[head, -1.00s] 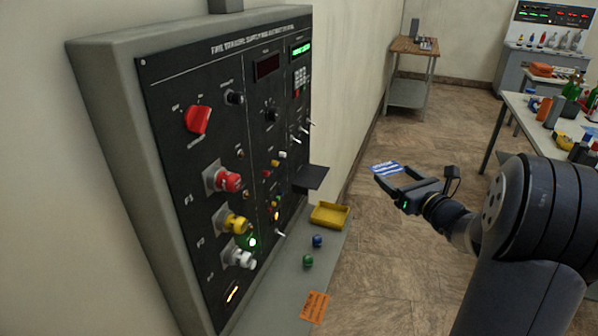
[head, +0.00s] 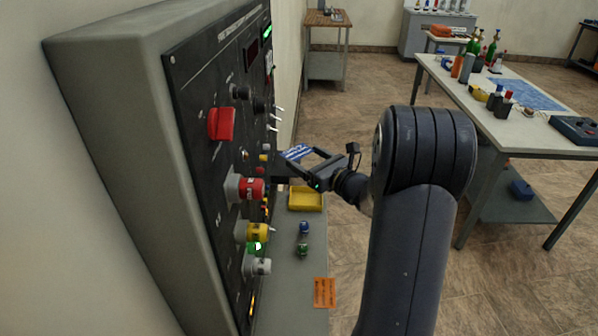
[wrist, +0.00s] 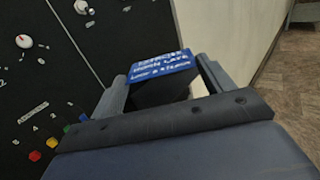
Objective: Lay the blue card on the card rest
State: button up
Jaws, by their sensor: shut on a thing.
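The blue card (head: 297,152) with white lettering is held at the tips of my gripper (head: 302,158), beside the panel. In the wrist view the card (wrist: 160,67) spans the two fingers of my gripper (wrist: 163,75), its text facing up. The card rest, a dark flat shelf on the panel, shows in the wrist view (wrist: 160,93) just below and behind the card. In the head view the card and gripper largely cover the rest. I cannot tell whether the card touches it.
The black control panel (head: 205,110) with knobs and switches stands close on the left. Below are a yellow tray (head: 306,199), blue and green caps and an orange label (head: 324,293) on a grey ledge.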

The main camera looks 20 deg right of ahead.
jog(key=shift+f, duration=2.6)
jog(key=shift+f, duration=0.25)
jog(key=o, duration=0.9)
jog(key=shift+r, duration=0.1)
jog(key=b+v, duration=0.2)
jog(key=v, duration=1)
jog(key=shift+r, duration=0.1)
